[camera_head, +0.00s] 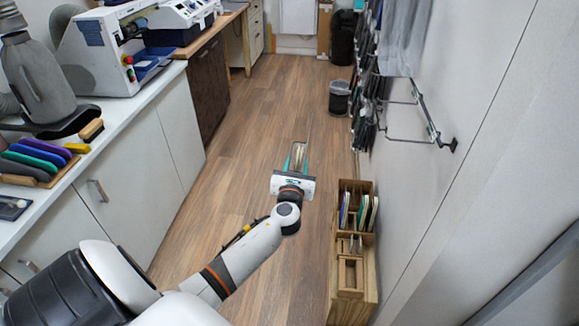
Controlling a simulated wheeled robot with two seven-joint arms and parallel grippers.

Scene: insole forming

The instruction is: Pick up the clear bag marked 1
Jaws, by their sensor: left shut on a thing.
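My left gripper (296,159) reaches out over the floor in the middle of the view, with teal fingers pointing away from me. It is shut on a thin, see-through item that looks like a clear bag (299,148). The bag shows faintly between and just beyond the fingers, against the wooden floor. Any number on it is too small to read. Several dark and clear bags (367,90) hang from the rack on the right wall. My right gripper is not in view.
A wooden organiser (352,275) with upright flat pieces stands by the right wall. Wire hooks (430,125) stick out from that wall. A white counter (130,122) with machines and coloured insoles runs along the left. A bin (339,97) stands farther back. The floor between is clear.

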